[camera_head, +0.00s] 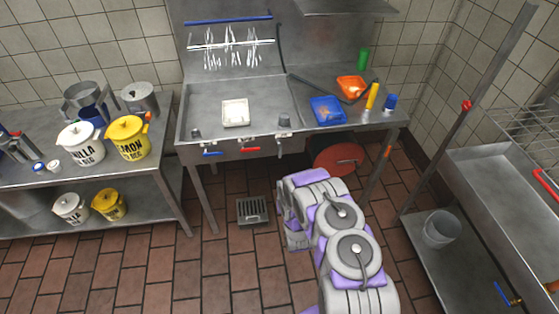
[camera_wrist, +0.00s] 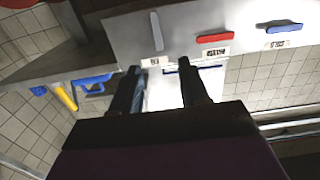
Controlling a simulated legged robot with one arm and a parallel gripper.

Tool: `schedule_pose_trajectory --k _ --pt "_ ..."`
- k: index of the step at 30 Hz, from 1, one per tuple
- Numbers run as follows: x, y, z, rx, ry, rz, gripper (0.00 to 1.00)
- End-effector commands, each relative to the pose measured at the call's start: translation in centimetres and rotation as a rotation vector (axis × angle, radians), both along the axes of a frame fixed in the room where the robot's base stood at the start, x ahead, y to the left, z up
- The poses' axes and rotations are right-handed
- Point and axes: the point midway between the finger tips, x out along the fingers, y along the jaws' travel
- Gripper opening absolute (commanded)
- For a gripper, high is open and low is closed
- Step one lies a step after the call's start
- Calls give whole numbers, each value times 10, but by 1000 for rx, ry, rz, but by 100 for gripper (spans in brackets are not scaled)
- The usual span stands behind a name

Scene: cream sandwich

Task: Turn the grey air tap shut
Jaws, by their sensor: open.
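The grey air tap (camera_wrist: 156,31) is a narrow grey lever on the steel front panel in the wrist view. It stands upright in the picture, crosswise to the red lever and the blue lever beside it. A small label sits at its lower end. My gripper (camera_wrist: 160,67) is open, with its two black fingers apart and empty. Its fingertips lie just below the tap and its label in the picture, one to each side. I see no contact with the tap.
A red lever (camera_head: 250,149) and a blue lever (camera_head: 212,153) sit on the same panel, left of the arm. The sink table (camera_head: 160,130)'s right part holds a blue tray (camera_head: 327,110) and a yellow bottle (camera_head: 372,95). A grey drain box (camera_head: 252,211) lies on the floor.

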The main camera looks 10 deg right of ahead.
Motion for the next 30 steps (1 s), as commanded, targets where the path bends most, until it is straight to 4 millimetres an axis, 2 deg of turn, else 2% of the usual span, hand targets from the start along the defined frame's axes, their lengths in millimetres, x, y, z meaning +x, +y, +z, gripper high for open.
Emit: schedule_pose_trajectory --k 4,8,18,30 --pt "-2 -2 -4 9 -19 0 45" --pt "8 -5 -4 11 -24 -2 45" --pt "65 2 -4 6 -26 0 45" --pt "125 -2 -3 9 -23 -1 45"
